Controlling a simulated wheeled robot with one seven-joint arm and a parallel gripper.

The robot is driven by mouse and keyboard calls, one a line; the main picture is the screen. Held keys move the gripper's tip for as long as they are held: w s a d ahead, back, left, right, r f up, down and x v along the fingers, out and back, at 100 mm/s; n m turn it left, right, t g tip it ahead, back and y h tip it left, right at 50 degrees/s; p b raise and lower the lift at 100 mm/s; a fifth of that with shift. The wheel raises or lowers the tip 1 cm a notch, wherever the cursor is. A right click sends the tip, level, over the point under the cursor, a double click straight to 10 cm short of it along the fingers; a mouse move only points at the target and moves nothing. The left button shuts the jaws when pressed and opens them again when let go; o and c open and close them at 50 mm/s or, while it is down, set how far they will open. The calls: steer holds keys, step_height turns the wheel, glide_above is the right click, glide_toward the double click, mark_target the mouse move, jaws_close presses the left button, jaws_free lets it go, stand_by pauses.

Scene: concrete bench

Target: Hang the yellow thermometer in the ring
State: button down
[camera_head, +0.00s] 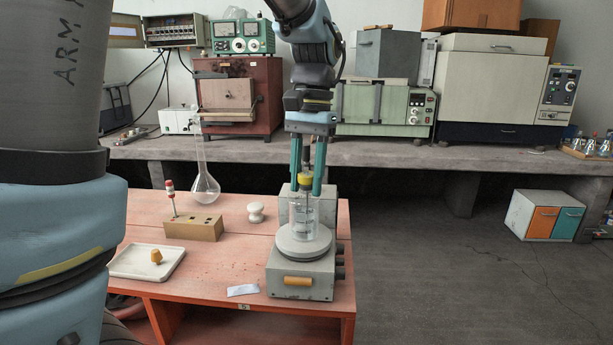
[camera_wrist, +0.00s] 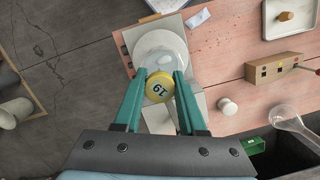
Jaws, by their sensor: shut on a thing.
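The yellow thermometer (camera_head: 305,179) is upright between the green fingers of my gripper (camera_head: 306,187). Its round yellow head (camera_wrist: 159,86), marked with a number, shows between the fingertips in the wrist view (camera_wrist: 160,78). My gripper is shut on it. Below it stands a clear glass beaker (camera_head: 304,220) on the round plate of a grey stirrer (camera_head: 302,282). The thermometer's lower part is at the beaker's mouth; how deep it reaches is hard to tell. I cannot make out the ring clearly in either view.
A wooden block (camera_head: 194,229) holds a red-and-white stick. A white tray (camera_head: 147,262) with an orange-brown knob, a white knob-shaped piece (camera_head: 256,212) and a long-necked flask (camera_head: 205,184) are on the red table (camera_head: 225,255). A concrete bench (camera_head: 400,155) with instruments runs behind.

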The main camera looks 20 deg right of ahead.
jaws_free()
stand_by(0.7)
steer(key=shift+r+p, duration=3.35)
steer(key=shift+r, duration=0.2)
steer(key=shift+s, duration=0.1)
